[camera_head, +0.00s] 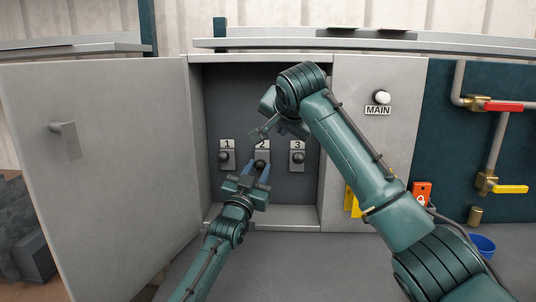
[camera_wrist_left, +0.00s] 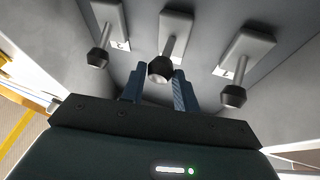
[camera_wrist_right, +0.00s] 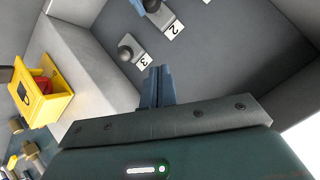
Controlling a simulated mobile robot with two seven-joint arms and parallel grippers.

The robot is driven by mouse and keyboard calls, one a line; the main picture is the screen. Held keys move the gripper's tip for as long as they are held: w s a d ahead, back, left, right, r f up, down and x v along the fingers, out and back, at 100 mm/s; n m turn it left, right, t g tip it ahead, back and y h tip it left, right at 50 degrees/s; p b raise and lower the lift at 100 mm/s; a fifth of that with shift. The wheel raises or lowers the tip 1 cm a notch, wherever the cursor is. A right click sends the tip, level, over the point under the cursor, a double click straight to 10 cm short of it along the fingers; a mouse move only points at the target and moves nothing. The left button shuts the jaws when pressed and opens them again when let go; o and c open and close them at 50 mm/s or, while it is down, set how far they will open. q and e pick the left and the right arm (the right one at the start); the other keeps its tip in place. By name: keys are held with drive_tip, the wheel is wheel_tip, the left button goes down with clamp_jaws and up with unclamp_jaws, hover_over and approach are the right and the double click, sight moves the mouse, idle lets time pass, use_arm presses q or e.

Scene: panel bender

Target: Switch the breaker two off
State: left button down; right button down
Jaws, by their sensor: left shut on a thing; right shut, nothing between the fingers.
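Breaker two (camera_head: 260,164) is the middle of three levers with dark round knobs inside the open cabinet. Its knob sits slightly lower than those of breaker one (camera_head: 224,157) and breaker three (camera_head: 297,158). My left gripper (camera_head: 258,171) comes from below and is shut on breaker two's knob. The left wrist view shows this knob (camera_wrist_left: 160,68) between the two blue fingers. My right gripper (camera_head: 262,131) is shut and empty, in front of the panel above breaker two; its fingers (camera_wrist_right: 159,86) are together in the right wrist view. Label two is partly covered in the head view.
The cabinet door (camera_head: 100,170) stands open at left. A MAIN switch (camera_head: 382,97) is on the right front panel. A yellow box (camera_wrist_right: 42,93) holding a red item is beside the cabinet opening. Pipes with red (camera_head: 503,107) and yellow (camera_head: 510,189) valve handles are at far right.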

sight(261, 163)
drive_tip(key=x, duration=0.9)
drive_tip(key=shift+w+a+f, duration=0.15)
drive_tip(key=shift+w+f, duration=0.15)
drive_tip(key=a+f, duration=0.1)
drive_tip(key=s+a+f, duration=0.1)
drive_tip(key=f, duration=0.1)
drive_tip(key=shift+a+f, duration=0.1)
idle(0.4)
drive_tip(key=shift+s, duration=0.1)
